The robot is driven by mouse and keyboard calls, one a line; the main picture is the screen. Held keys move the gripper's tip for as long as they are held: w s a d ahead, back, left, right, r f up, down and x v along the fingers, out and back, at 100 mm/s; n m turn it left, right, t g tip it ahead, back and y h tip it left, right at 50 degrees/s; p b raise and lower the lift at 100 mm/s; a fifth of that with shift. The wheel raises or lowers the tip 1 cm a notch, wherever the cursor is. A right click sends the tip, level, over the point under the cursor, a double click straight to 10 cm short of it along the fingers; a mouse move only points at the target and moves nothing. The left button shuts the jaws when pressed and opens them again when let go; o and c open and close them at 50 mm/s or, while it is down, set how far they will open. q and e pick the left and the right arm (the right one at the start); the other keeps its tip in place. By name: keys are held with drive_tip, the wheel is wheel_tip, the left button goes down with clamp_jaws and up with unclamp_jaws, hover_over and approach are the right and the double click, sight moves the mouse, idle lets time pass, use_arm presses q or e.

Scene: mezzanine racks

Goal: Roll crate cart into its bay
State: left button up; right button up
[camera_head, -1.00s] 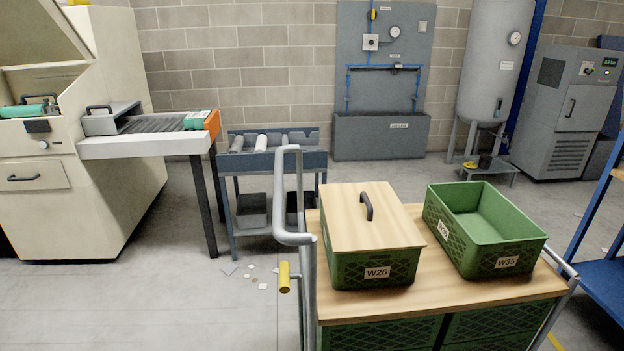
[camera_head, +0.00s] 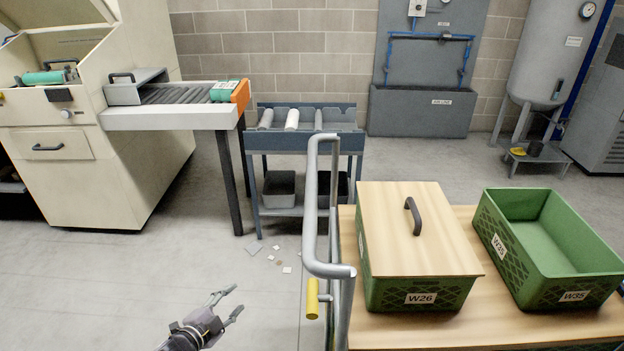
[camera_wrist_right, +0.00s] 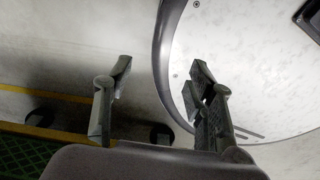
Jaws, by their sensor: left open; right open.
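The crate cart (camera_head: 510,325) stands at the lower right of the head view, with a wooden top and a grey tubular handle (camera_head: 312,220) at its left end. A yellow grip (camera_head: 312,299) sits low on the handle. On the cart are a lidded green crate W26 (camera_head: 420,291) and an open, empty green crate W35 (camera_head: 520,265). My left gripper (camera_head: 234,301) is open and empty, left of the handle and apart from it. My right gripper (camera_wrist_right: 160,85) shows only in its wrist view, open with nothing between the fingers. No bay can be made out.
A cream machine with a roller conveyor (camera_head: 180,93) stands at the left. A blue-grey rack (camera_head: 305,140) stands behind the handle. A grey wall unit (camera_head: 420,110) and a tank (camera_head: 556,55) are at the back. Small scraps (camera_head: 278,261) lie on the floor. The left foreground floor is clear.

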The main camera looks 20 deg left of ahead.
use_arm(q)
drive_tip(key=w+d+r+m+t+h, duration=0.1)
drive_tip(key=w+d+r+m+h, duration=0.15)
drive_tip(key=r, duration=0.65)
drive_tip(key=w+d+r+m+t+h, duration=0.2)
drive_tip(key=r+m, duration=0.1)
drive_tip(key=r, duration=0.5)
drive_tip(key=m+h, duration=0.4)
drive_tip(key=m, duration=0.1)
approach(312, 183)
drive_tip(key=w+a+f+v, duration=0.1)
drive_tip(key=v, duration=0.5)
drive_tip(key=shift+n+y, duration=0.35)
drive_tip(key=shift+y, duration=0.1)
drive_tip(key=p+x, duration=0.4)
drive_tip(key=x, duration=1.3)
drive_tip(key=shift+s+d, duration=0.15)
drive_tip(key=shift+d, duration=0.05)
use_arm(e)
drive_tip(key=r, duration=0.1)
drive_tip(key=w+r, duration=0.1)
drive_tip(key=r, duration=0.1)
drive_tip(key=w+r, duration=0.1)
drive_tip(key=shift+r, duration=0.3)
use_arm(q)
drive_tip(key=shift+c, duration=0.5)
clamp_jaws()
use_arm(e)
drive_tip(key=shift+a, duration=0.25)
